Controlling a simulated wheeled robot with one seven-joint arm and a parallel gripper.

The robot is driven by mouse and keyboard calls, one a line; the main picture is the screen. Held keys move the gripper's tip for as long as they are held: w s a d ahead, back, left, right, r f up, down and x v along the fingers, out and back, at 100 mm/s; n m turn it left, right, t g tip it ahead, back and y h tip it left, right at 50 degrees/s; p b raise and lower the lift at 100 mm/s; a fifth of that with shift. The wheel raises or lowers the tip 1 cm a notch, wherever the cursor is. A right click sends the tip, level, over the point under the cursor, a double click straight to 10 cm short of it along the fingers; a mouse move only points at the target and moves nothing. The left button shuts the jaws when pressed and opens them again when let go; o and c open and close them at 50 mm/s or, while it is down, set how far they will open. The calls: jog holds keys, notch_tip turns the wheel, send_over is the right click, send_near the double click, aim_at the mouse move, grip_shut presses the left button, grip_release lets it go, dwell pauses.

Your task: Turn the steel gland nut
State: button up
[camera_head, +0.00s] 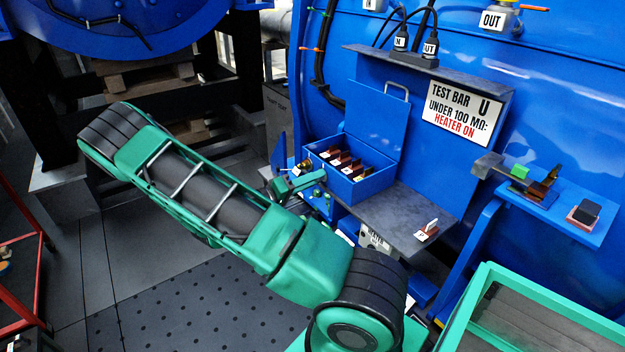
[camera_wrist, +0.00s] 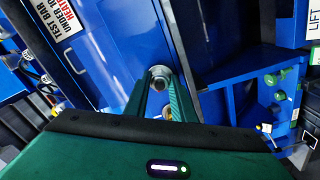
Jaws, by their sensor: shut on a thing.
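The steel gland nut (camera_wrist: 160,75) is a round, shiny metal piece in the wrist view, set against a blue panel. My gripper (camera_wrist: 161,84) has both green fingers closed around it. In the head view my gripper (camera_head: 312,181) reaches from behind my arm to the left side of an open blue box. The nut itself is too small and covered there to make out. How far it is turned cannot be told.
The blue box (camera_head: 372,189) holds several upright pieces. A grey shelf (camera_head: 400,218) bears a small tagged piece (camera_head: 427,230). A blue side tray (camera_head: 555,210) holds small blocks. A green-rimmed bin (camera_head: 540,300) stands front right.

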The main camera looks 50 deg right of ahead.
jog(key=m, duration=1.1)
jog(key=shift+w+a+f+m, duration=0.1)
jog(key=shift+f+m, duration=0.05)
jog(key=shift+m, duration=0.25)
dwell(0.3)
jog(key=o, duration=0.8)
